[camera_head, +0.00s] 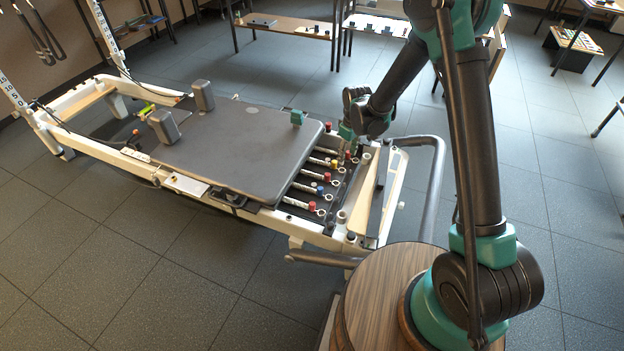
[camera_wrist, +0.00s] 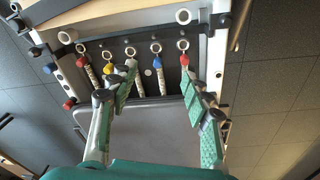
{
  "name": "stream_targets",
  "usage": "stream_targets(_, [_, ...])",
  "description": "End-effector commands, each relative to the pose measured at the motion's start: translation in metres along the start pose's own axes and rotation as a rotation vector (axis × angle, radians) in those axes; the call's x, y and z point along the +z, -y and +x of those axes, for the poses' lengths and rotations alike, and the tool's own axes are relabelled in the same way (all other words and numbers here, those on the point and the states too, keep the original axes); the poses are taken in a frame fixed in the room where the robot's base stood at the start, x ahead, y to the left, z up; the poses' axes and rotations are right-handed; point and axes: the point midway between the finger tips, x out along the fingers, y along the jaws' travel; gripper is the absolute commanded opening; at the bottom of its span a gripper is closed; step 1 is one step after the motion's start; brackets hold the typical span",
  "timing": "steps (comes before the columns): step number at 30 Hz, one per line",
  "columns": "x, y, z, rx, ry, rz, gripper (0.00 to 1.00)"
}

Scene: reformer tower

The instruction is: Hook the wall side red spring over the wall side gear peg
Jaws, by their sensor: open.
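The reformer's spring row shows in both views, with a red-capped spring at each end. The far-side red spring (camera_head: 347,155), apparently the wall side one, is at the left of the row in the wrist view (camera_wrist: 82,61), with a white ring beyond its cap. The near-side red spring (camera_head: 312,206) is at the right in the wrist view (camera_wrist: 183,59). My gripper (camera_wrist: 160,74) is open and empty, its fingers spread over the row; in the head view it is above the far end. Whether any ring is over a peg is too small to tell.
Yellow (camera_wrist: 109,69) and blue springs lie between the red ones. The grey carriage (camera_head: 235,145) is beside the springs, and a grey bar (camera_head: 436,190) curves around the foot end. A round wooden stand (camera_head: 375,275) is in front. Floor at the left front is clear.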

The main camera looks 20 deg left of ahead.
Motion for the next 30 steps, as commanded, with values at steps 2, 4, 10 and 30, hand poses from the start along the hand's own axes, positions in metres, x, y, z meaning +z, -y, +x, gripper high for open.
stream_targets(2, [-0.026, 0.018, 0.033, -0.013, 0.015, -0.083, 0.49])
stream_targets(4, [-0.043, 0.033, 0.058, -0.024, 0.027, -0.148, 0.49])
stream_targets(10, [-0.074, 0.073, 0.117, -0.048, 0.056, -0.294, 0.49])
stream_targets(30, [-0.079, 0.096, 0.207, -0.059, 0.069, -0.363, 0.49])
